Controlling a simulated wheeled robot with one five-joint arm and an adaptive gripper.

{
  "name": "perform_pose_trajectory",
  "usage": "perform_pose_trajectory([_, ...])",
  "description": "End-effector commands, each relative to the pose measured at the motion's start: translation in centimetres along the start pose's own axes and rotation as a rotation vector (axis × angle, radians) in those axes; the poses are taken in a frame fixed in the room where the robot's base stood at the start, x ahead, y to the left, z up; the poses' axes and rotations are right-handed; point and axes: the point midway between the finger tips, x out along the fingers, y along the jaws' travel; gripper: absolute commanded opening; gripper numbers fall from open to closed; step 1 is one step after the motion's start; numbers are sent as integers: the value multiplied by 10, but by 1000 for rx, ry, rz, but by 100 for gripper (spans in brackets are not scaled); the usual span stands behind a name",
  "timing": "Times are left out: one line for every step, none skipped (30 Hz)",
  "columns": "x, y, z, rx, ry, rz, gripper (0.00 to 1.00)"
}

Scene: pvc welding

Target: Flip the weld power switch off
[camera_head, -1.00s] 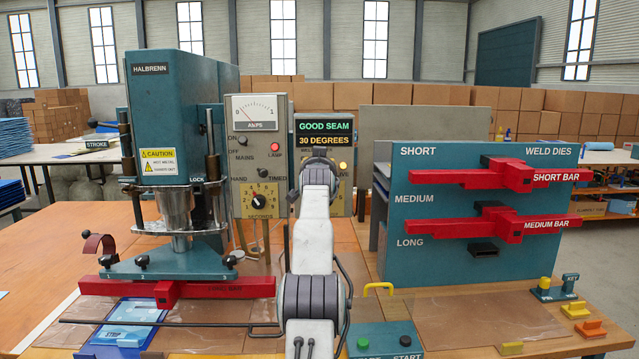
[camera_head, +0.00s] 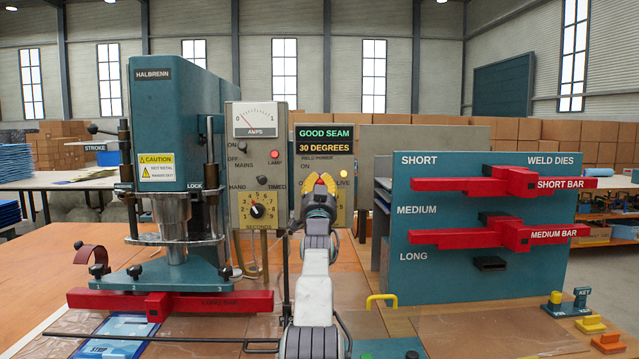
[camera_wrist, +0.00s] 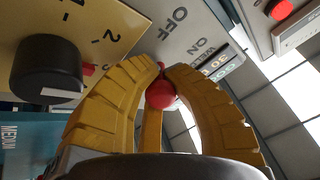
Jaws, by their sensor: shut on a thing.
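The weld power switch has a red ball-shaped tip (camera_wrist: 161,92), which sits between my yellow fingers in the wrist view. My gripper (camera_head: 320,183) is at the right-hand control panel (camera_head: 338,215), under the WELD POWER label. It also shows large in the wrist view (camera_wrist: 160,75), its fingers closed around the red tip. A bit of red shows between the fingertips in the head view. The ON label is visible left of the fingers; the rest of the switch is hidden. The lamp marked LIVE (camera_head: 343,174) glows yellow.
The left panel holds a black timer dial (camera_head: 257,211) and a red lamp (camera_head: 275,155). The welder (camera_head: 165,125) stands at left, with a red long bar (camera_head: 215,301) low in front. The weld dies rack (camera_head: 440,265) is at right.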

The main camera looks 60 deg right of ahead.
Motion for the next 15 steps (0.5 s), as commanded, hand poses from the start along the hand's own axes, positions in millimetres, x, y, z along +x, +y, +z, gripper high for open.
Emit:
perform_pose_trajectory([0, 2, 2, 1, 6, -4, 0])
perform_pose_trajectory([0, 2, 2, 1, 11, -7, 0])
perform_pose_trajectory([0, 2, 3, 2, 16, -11, 0])
perform_pose_trajectory([0, 2, 3, 2, 20, -14, 0])
perform_pose_trajectory([0, 2, 3, 2, 23, -16, 0])
perform_pose_trajectory([0, 2, 3, 3, 25, -18, 0])
perform_pose_trajectory([0, 2, 3, 3, 27, -19, 0])
perform_pose_trajectory([0, 2, 3, 3, 28, -19, 0])
perform_pose_trajectory([0, 2, 3, 3, 28, -20, 0])
perform_pose_trajectory([0, 2, 3, 3, 29, -20, 0])
perform_pose_trajectory([0, 2, 3, 3, 29, -20, 0])
perform_pose_trajectory([0, 3, 3, 3, 29, -20, 0])
perform_pose_trajectory([0, 3, 3, 3, 29, -20, 0])
perform_pose_trajectory([0, 3, 3, 3, 29, -20, 0])
perform_pose_trajectory([0, 3, 3, 3, 29, -20, 0])
